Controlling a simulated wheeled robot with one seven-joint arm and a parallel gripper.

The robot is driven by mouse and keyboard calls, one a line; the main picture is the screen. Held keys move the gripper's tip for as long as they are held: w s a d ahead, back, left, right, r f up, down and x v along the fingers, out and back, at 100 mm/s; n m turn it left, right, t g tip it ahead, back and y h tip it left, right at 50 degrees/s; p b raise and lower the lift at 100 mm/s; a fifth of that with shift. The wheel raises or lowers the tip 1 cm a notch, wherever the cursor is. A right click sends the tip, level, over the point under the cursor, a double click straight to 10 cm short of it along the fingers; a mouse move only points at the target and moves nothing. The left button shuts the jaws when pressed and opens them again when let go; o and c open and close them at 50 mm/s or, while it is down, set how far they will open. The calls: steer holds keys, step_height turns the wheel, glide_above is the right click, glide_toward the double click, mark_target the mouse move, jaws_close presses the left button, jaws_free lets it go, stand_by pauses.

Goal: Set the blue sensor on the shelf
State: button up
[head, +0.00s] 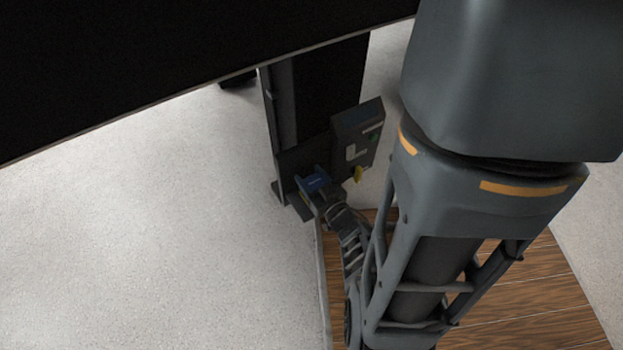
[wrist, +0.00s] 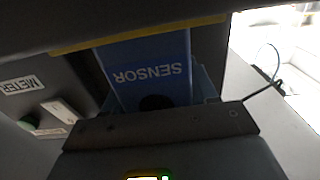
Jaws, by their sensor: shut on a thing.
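The blue sensor (head: 316,181) is at my gripper (head: 313,190), low beside the dark column under the big black panel. In the wrist view the sensor (wrist: 150,72) fills the middle, its white SENSOR label upside down. My gripper (wrist: 155,125) is shut on it; its fingertips are mostly hidden. A dark slab with a yellow edge (wrist: 140,36) crosses the top of the wrist view, close to the sensor; it looks like the shelf. In the head view a dark ledge (head: 299,207) sits at the column's foot. I cannot tell whether the sensor touches the shelf.
A grey meter box (head: 357,135) stands just right of the sensor; its METER label (wrist: 22,86) shows in the wrist view. A thin cable (wrist: 268,75) shows at the right there. The black panel (head: 180,70) overhangs. Pale floor (head: 150,240) at left is clear.

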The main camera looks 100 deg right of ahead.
steer(key=shift+f, duration=0.15)
steer(key=o, duration=1.2)
steer(key=shift+r, duration=0.25)
steer(key=p+v, duration=0.2)
steer(key=v, duration=1)
steer(key=shift+f, duration=0.1)
